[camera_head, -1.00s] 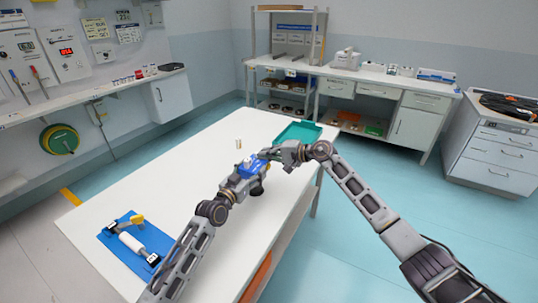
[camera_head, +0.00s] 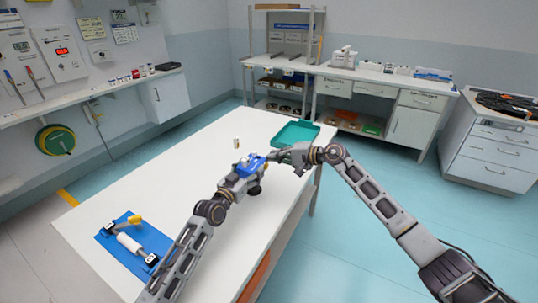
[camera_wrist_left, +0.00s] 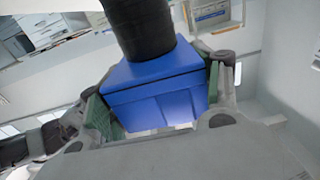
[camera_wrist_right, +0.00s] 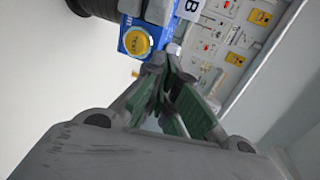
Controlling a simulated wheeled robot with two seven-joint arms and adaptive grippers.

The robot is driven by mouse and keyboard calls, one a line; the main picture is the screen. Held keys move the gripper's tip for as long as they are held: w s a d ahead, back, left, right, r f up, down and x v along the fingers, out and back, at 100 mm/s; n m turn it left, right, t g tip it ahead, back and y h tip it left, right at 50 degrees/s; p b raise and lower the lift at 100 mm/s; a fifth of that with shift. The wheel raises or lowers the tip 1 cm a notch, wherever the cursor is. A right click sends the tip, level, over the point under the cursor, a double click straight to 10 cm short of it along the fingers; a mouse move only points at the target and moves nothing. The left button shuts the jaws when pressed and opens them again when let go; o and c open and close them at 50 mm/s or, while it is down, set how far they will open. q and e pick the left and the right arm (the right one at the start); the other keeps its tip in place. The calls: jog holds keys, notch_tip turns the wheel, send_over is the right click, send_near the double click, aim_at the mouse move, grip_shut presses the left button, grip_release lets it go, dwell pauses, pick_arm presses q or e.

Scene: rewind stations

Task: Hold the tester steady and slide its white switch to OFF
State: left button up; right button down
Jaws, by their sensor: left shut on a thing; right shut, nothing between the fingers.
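The blue tester (camera_head: 252,164) is held above the white table in the head view. In the left wrist view the blue body of the tester (camera_wrist_left: 155,92) sits between the green pads of my left gripper (camera_wrist_left: 158,100), with a black cylindrical part rising from it. My left gripper (camera_head: 246,170) is shut on the tester. My right gripper (camera_head: 280,157) is shut and empty, just right of the tester. In the right wrist view the closed fingertips (camera_wrist_right: 170,65) are close beside the tester (camera_wrist_right: 128,28), near its yellow round button; contact cannot be told.
A green tray (camera_head: 296,133) stands at the far right end of the white table (camera_head: 190,190). A blue mat (camera_head: 112,242) with a white roller and a yellow-handled part lies at the near left. A small battery-like cylinder (camera_head: 237,143) stands behind the tester.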

jog(key=v, duration=0.9)
jog(key=shift+s+d, duration=0.1)
jog(key=shift+s, duration=0.05)
dwell(0.4)
pick_arm(q)
jog(key=o, duration=1.3)
jog(key=shift+s, duration=0.15)
jog(key=shift+v, duration=5.85)
jog(key=shift+a+r, duration=0.1)
pick_arm(e)
jog(key=shift+r, duration=0.2)
pick_arm(q)
notch_tip(320, 180, up, 9)
jog(key=p, duration=0.9)
pick_arm(e)
notch_tip(320, 180, up, 9)
jog(key=shift+f, duration=0.15)
pick_arm(q)
jog(key=shift+r+p, duration=0.4)
jog(key=shift+p, duration=0.2)
pick_arm(e)
jog(key=shift+r, duration=0.55)
